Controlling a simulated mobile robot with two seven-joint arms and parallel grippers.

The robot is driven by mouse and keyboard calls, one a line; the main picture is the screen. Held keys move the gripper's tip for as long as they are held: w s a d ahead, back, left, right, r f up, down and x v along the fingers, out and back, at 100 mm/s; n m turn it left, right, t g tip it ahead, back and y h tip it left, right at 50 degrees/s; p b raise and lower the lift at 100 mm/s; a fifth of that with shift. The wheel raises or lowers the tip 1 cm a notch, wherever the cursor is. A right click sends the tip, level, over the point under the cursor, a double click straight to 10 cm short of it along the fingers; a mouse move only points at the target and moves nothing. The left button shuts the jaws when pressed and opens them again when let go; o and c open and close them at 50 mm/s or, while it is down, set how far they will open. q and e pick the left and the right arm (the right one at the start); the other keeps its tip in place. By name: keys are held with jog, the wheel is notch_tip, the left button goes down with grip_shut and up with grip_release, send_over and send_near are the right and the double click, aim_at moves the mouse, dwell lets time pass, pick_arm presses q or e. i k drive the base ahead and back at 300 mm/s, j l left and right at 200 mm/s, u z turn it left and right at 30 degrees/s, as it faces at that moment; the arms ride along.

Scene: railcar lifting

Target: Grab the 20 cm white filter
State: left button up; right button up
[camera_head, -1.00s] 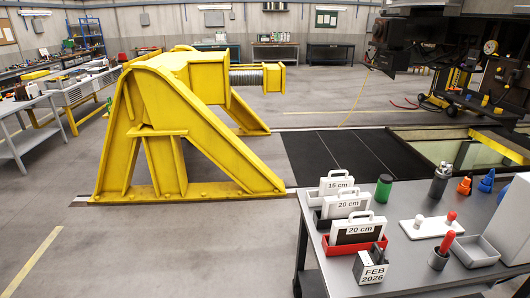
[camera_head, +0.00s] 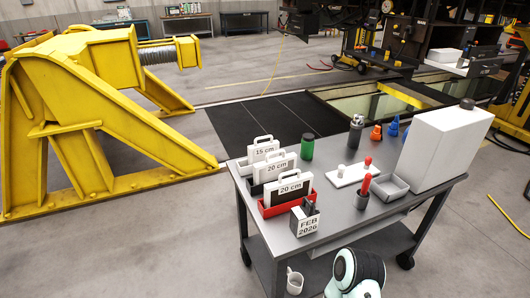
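Three white cases with top handles stand in a row at the left end of a grey table (camera_head: 345,227). The rear one is the 15 cm case (camera_head: 266,152). The middle 20 cm case (camera_head: 278,165) stands behind the front 20 cm case (camera_head: 291,184), which sits in a red tray (camera_head: 272,211). Each has a dark front panel under its label; their lower parts are partly hidden. Neither gripper shows. Only a rounded white and teal link of my own arm shows at the bottom edge, apart from the cases.
The table also holds a FEB 2026 box (camera_head: 305,221), a green jar (camera_head: 307,146), a white board (camera_head: 349,175), a grey tray (camera_head: 391,184) and a large white box (camera_head: 443,150). A yellow frame (camera_head: 90,120) stands left. Floor is clear between frame and table.

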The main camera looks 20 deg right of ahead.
aim_at(268, 170)
jog(key=i+j+z, duration=0.15)
jog(key=z, duration=0.25)
jog(key=i+j+z, duration=0.1)
jog(key=z, duration=0.3)
jog(key=j+z, duration=0.25)
jog(key=z, duration=0.15)
jog(key=i+j+z, duration=0.25)
jog(key=j, duration=0.25)
jog(key=j+z, duration=0.25)
jog(key=j, duration=0.25)
jog(key=j+z, duration=0.1)
jog(key=j, duration=1)
